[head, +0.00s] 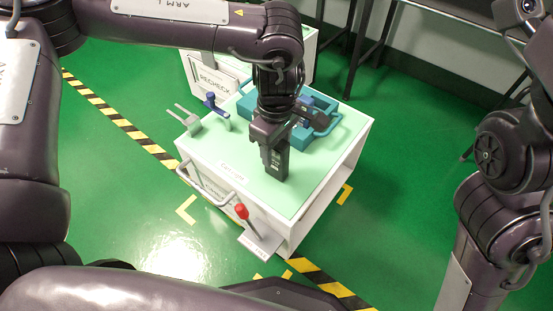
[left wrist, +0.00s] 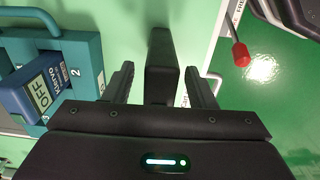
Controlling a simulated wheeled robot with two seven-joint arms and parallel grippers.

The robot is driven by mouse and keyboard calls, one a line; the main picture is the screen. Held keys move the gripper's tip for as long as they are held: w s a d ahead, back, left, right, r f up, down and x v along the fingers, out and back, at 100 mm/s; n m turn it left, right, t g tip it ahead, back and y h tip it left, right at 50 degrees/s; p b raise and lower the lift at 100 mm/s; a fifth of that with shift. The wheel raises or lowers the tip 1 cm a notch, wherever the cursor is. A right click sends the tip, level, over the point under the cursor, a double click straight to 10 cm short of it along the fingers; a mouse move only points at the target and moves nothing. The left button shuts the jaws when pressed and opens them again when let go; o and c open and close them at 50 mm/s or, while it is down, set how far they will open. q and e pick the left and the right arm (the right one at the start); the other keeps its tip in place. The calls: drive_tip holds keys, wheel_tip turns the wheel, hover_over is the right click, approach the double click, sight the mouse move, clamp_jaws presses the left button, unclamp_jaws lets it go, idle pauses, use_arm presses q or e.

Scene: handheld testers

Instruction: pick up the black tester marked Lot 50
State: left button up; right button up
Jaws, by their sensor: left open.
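A black tester (head: 277,160) stands upright on the pale green top of a white cart (head: 250,181). A small label on it is too small to read in the head view. My left gripper (head: 267,132) is over it, pointing down. In the left wrist view the black tester (left wrist: 161,66) shows between the two spread fingers of the left gripper (left wrist: 160,85), with a gap on each side. The left gripper is open and holds nothing. My right arm is at the right of the head view, with its gripper out of view.
A teal tray (head: 297,147) with numbered slots lies just behind the tester. It holds a blue tester (left wrist: 42,85) marked OFF. A red-knobbed lever (head: 241,211) and a handle stand at the cart's front. A second cart marked RECHECK (head: 215,82) is behind.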

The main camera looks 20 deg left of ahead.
use_arm(q)
clamp_jaws()
drive_tip(key=shift+r, duration=0.15)
